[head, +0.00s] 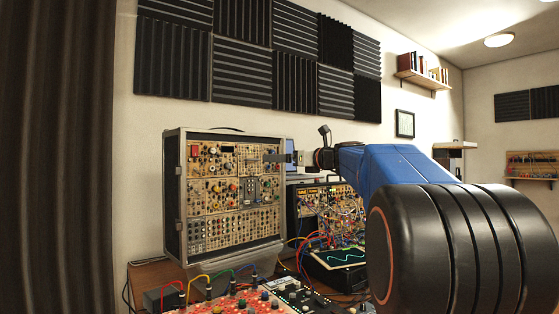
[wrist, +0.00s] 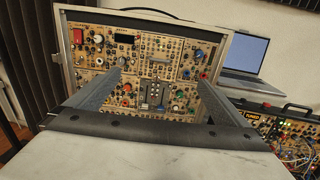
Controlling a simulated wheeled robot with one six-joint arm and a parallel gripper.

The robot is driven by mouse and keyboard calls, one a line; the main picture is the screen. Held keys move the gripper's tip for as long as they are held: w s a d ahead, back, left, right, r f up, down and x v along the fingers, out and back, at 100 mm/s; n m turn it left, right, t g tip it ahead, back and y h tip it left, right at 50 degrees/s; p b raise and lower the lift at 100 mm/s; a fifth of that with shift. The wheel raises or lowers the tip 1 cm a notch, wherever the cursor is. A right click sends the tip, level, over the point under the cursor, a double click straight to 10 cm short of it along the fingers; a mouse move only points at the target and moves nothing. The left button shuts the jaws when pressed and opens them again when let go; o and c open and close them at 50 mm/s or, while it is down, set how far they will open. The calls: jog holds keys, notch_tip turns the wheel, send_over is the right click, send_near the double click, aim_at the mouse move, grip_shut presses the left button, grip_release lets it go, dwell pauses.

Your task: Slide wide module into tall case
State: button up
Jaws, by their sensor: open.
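The tall case (head: 172,195) stands upright at the centre left in the head view, a grey-edged box with rows of tan modules facing out. It also fills the upper middle of the wrist view (wrist: 226,50). My gripper (head: 275,157) is beside the upper right of the case front. In the wrist view my gripper (wrist: 162,80) is open, its two fingers apart and pointing at the case's modules, with nothing visible held between them. I cannot tell which panel is the wide module. Its row looks filled where visible; the lower rows are partly hidden by my gripper in the wrist view.
A lower case with patch cables (head: 325,205) stands right of the tall case, and a laptop (wrist: 245,55) sits behind it. Cables crowd the table.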

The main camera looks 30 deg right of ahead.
aim_at(255, 160)
jog(key=shift+s, duration=0.1)
jog(key=shift+c, duration=0.3)
jog(key=c, duration=0.5)
jog(key=shift+n, duration=0.7)
jog(key=w, duration=0.2)
jog(key=w+a, duration=0.1)
jog(key=w, duration=0.4)
jog(key=shift+w+a+f, duration=0.1)
jog(key=shift+a+f, duration=0.05)
jog(key=shift+f, duration=0.15)
grip_shut()
jog(key=shift+w+a, duration=0.2)
jog(key=shift+w, duration=0.85)
jog(key=shift+w+a, duration=0.15)
jog(key=shift+w, duration=0.9)
jog(key=shift+w+a, duration=0.2)
jog(key=shift+w, duration=0.85)
